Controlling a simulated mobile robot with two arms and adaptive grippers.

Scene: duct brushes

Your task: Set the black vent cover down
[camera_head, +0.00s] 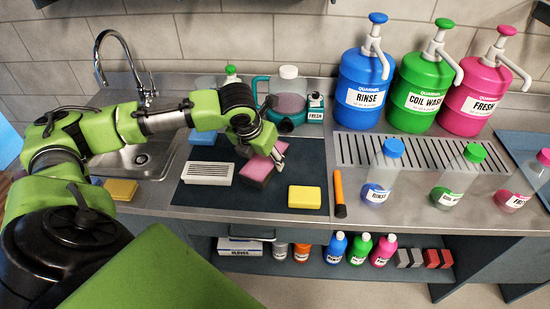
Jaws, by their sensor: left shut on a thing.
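My left gripper (279,152) is over the dark mat (300,172), reaching in from the left. It is shut at the upper right end of a dark block with a pinkish top (257,170). The block sits tilted in the picture, and I cannot tell whether it touches the mat. I cannot make out a black vent cover clearly. A white slatted cover (208,173) lies flat on the mat to the left of the block. My right gripper is not in view.
A yellow sponge (304,197) and an orange-handled tool (339,193) are to the right. A blue sponge (203,138) is behind. Bottles, including a blue-capped one (384,170), stand farther right. The sink (135,158) is left. Bare mat shows between cover and yellow sponge.

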